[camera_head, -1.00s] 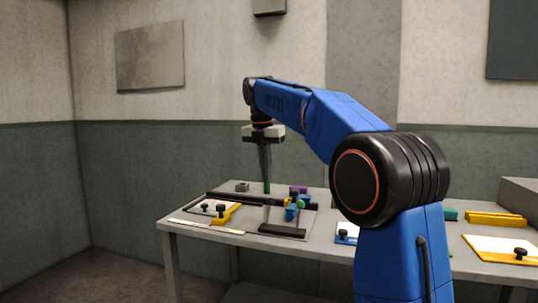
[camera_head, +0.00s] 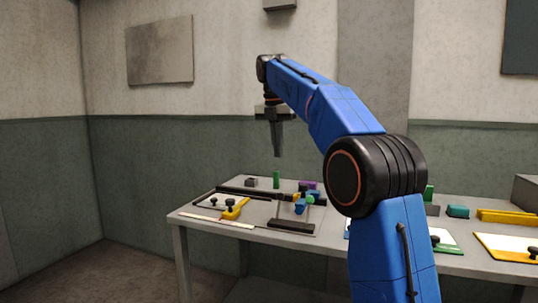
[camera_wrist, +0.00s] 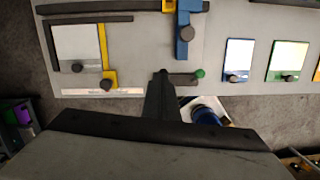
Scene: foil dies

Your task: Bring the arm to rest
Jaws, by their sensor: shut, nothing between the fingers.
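My gripper (camera_head: 278,154) hangs pointing down from the blue arm, above the left part of the grey table (camera_head: 190,238). Its fingers are shut with nothing between them, and they are clear of the table and the things on it. In the wrist view the shut fingers (camera_wrist: 161,75) show at the middle, over the table's edge as seen from above. A small green upright piece (camera_head: 276,179) stands on the table below the gripper in the head view.
Blue, purple and green parts (camera_head: 303,203) stand beside a dark bar (camera_head: 291,226). More framed plates (camera_head: 508,247) and a yellow bar (camera_head: 505,217) lie at the right. Space around the raised gripper is free.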

